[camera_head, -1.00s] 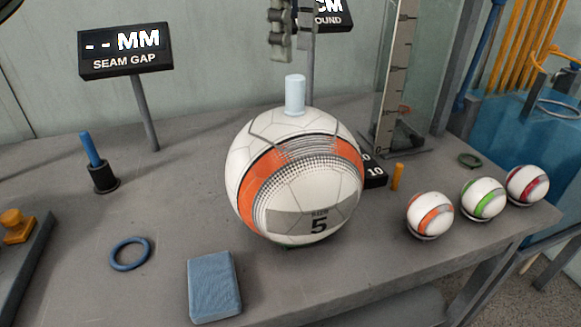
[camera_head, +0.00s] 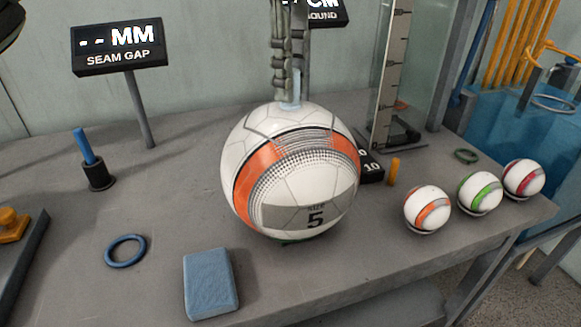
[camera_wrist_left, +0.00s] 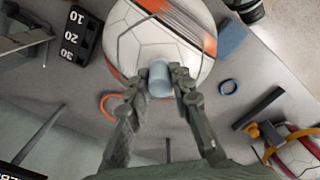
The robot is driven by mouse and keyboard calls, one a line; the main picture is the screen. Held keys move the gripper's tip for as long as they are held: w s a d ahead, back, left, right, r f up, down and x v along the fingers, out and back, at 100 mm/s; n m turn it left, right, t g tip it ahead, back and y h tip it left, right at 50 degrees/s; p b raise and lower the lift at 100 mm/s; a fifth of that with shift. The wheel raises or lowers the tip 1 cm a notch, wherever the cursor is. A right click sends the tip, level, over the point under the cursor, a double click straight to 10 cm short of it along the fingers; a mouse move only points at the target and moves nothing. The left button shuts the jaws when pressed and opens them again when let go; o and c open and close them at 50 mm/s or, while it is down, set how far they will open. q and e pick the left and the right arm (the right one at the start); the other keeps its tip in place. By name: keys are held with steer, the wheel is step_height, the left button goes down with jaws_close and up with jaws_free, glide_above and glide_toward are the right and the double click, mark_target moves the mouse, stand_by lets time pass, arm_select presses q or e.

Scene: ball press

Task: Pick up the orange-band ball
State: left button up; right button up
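A large white ball (camera_head: 305,215) with an orange band and the number 5 stands on the grey table; it also shows in the left wrist view (camera_wrist_left: 150,45). A pale blue peg (camera_wrist_left: 160,78) stands up from its top. A small white ball with an orange band (camera_head: 428,211) sits at the right, apart from the gripper. My left gripper (camera_head: 291,92) points down over the large ball. In the left wrist view its fingers lie on both sides of the peg and look open; contact is unclear.
Small green-band (camera_head: 480,193) and red-band (camera_head: 524,179) balls sit at the right edge. A blue block (camera_head: 210,285), a blue ring (camera_head: 126,251) and a dark holder with blue stick (camera_head: 97,173) lie left. A clear scaled column (camera_head: 396,70) stands behind right.

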arm_select(q)
jaws_close()
steer(key=shift+r, duration=0.1)
